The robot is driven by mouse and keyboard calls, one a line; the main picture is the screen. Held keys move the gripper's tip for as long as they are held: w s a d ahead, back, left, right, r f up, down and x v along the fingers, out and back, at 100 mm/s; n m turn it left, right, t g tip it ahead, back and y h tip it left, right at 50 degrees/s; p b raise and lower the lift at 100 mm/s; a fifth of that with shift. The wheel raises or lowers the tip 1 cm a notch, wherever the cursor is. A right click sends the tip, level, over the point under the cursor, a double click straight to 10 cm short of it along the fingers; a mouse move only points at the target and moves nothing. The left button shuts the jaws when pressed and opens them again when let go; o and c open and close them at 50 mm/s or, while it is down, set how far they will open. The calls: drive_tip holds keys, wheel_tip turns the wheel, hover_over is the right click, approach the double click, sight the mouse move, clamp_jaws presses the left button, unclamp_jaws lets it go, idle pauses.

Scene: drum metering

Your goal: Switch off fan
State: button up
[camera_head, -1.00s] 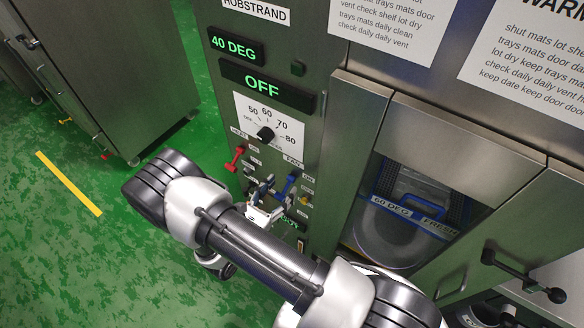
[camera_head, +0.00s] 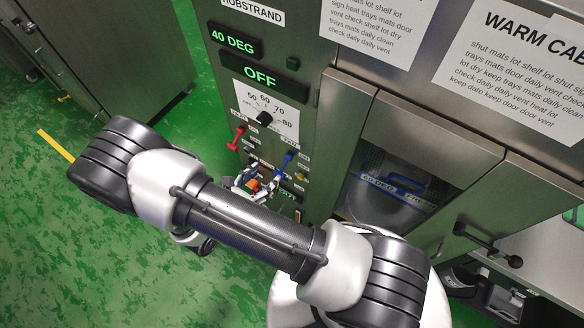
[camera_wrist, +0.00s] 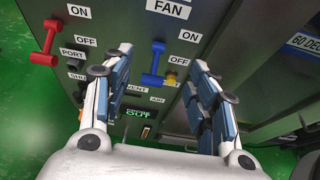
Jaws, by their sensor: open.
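The fan switch is a blue lever (camera_wrist: 154,64) under a FAN label (camera_wrist: 166,8), with ON and OFF labels to its right. It slants down and slightly left in the wrist view; I cannot tell its setting for sure. It also shows in the head view (camera_head: 284,163), just right of my gripper (camera_head: 256,184). In the wrist view my gripper (camera_wrist: 161,70) is open and empty, its fingers on either side of the lever in the picture. I see no clear contact. My arm hides part of the lower panel in the head view.
A red lever (camera_wrist: 48,42) with its own ON and OFF labels is left of the fan lever. A yellow knob (camera_wrist: 170,78) sits close below it. A black dial (camera_head: 264,118) and a display reading OFF (camera_head: 262,76) are above. Green floor is open at left.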

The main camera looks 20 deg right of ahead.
drive_tip(key=v, duration=0.9)
drive_tip(key=s+d+r+m+g+y+b, duration=0.2)
drive_tip(key=d+r+m+g+y+b, duration=0.1)
drive_tip(key=d+r+m, duration=0.3)
drive_tip(key=s+d+r+m+g+y+b, duration=0.2)
drive_tip(key=s+d+r+m+g+b, duration=0.1)
drive_tip(key=m, duration=0.8)
drive_tip(key=shift+d+r+g+y+b, duration=0.4)
drive_tip(key=shift+d+r+g+b, duration=0.5)
drive_tip(key=shift+d+r+b, duration=1)
drive_tip(key=shift+a+r+p, duration=0.25)
drive_tip(key=shift+r+p, duration=0.25)
drive_tip(key=shift+p, duration=0.05)
drive_tip(key=s+d+r+m+t+y, duration=0.1)
drive_tip(key=s+r+m+t+y, duration=0.3)
drive_tip(key=r+m, duration=0.4)
drive_tip(key=shift+s+r+t+y, duration=0.4)
drive_tip(key=shift+s+y, duration=0.1)
drive_tip(key=shift+s, duration=0.75)
drive_tip(key=shift+d, duration=0.2)
drive_tip(key=shift+c, duration=0.2)
